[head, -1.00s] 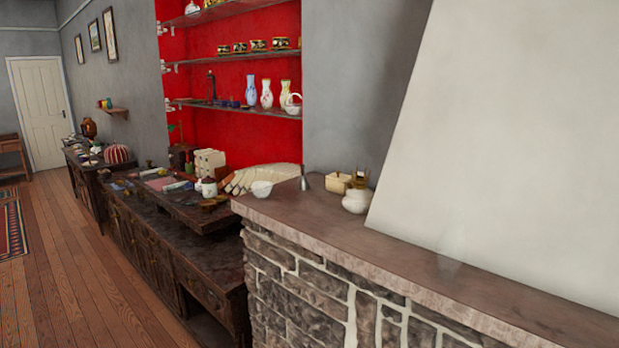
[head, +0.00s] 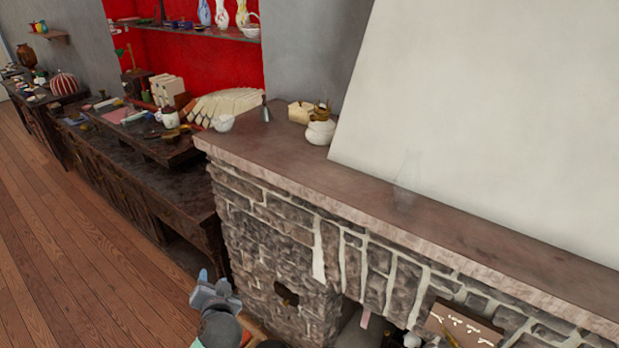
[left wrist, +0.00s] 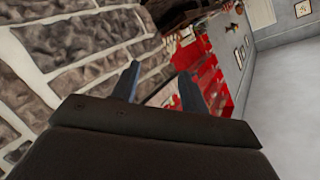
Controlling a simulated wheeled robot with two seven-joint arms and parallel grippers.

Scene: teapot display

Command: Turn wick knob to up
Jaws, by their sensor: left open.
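A round white pot with a brass-coloured top (head: 320,127), which looks like an oil lamp base, stands upright on the mantel in the head view. A wick knob is too small to make out on it. A clear glass chimney (head: 406,180) stands apart from it, further right on the mantel. My left gripper (head: 214,280) is low at the bottom, in front of the stone fireplace and well below the lamp. In the left wrist view its two fingers (left wrist: 158,72) are apart with nothing held between them. My right gripper is not in view.
The stone mantel (head: 470,235) juts out above my left gripper. A small metal bell-like cone (head: 265,112), a white bowl (head: 223,123) and a cream box (head: 300,112) stand left of the lamp. Wooden floor (head: 80,270) is clear at left.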

